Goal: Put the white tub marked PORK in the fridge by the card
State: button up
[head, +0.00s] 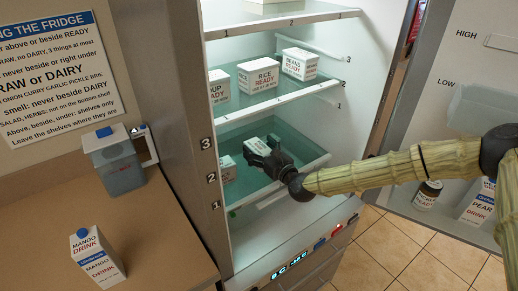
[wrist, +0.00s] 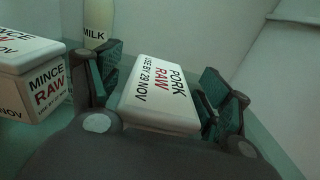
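The white PORK tub (wrist: 160,95), lid marked RAW and USE BY 29 NOV, lies between the fingers of my gripper (wrist: 158,88) in the wrist view. A pad stands close on each side; whether both press on it is unclear. In the head view the tub (head: 257,146) and my gripper (head: 268,158) are inside the fridge (head: 245,240), over the lower glass shelf. Whether the tub's base touches the shelf is hidden. The card (head: 55,75) on the left wall has rules on RAW, DAIRY and READY foods; its left edge is cut off.
A white MINCE RAW tub (wrist: 35,85) stands left of my gripper, and a MILK bottle (wrist: 98,22) behind. READY tubs, RICE (head: 258,75) and BEANS (head: 300,63) among them, stand on the shelf above. The open door (head: 440,110) is at right; a MANGO drink carton (head: 95,258) stands on the counter.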

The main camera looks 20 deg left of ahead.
jog(key=shift+r, duration=0.15)
jog(key=b+v, duration=0.3)
jog(key=v, duration=0.7)
jog(key=shift+s+d, duration=0.15)
jog(key=shift+d, duration=0.05)
jog(key=shift+s+d, duration=0.5)
jog(key=shift+d, duration=0.05)
